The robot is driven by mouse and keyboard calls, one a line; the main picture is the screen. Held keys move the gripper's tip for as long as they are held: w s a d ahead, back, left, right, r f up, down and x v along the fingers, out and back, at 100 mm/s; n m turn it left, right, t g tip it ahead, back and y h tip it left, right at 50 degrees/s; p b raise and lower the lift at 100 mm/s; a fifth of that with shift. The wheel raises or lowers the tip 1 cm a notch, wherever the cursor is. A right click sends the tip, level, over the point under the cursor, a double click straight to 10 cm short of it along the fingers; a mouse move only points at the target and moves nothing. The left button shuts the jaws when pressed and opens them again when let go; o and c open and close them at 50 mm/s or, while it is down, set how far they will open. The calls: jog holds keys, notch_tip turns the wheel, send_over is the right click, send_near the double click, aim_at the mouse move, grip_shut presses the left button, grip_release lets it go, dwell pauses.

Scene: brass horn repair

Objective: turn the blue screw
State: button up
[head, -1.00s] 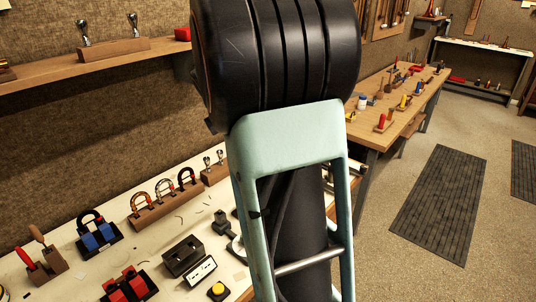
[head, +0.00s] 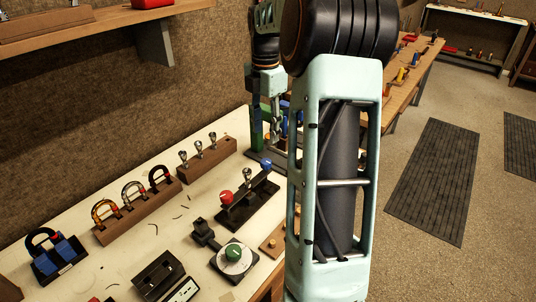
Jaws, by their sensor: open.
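A small blue knob (head: 265,165) stands at the far end of a black bar fixture (head: 252,205) on the bench, in the head view. It looks like the blue screw, but it is too small to see any thread or slot. A red knob (head: 226,197) is at the fixture's near end, with a metal-topped post between them. My gripper (head: 274,132) points down behind and above the blue knob, apart from it as far as I can tell. Its fingers are small and partly merge with green and blue parts behind; it is open, and I see nothing in it.
A green knob on a round dial (head: 236,258) and a rack of horseshoe-shaped pieces (head: 137,210) stand on the pale bench (head: 110,262). A wooden block with metal-topped tools (head: 208,160) is near the wall. A shelf (head: 110,30) overhangs the bench. My arm hides the bench's right side.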

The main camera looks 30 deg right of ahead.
aim_at(266, 161)
notch_tip(266, 161, down, 10)
jog(key=shift+f, duration=0.15)
dwell(0.3)
jog(key=shift+c, duration=0.4)
grip_shut()
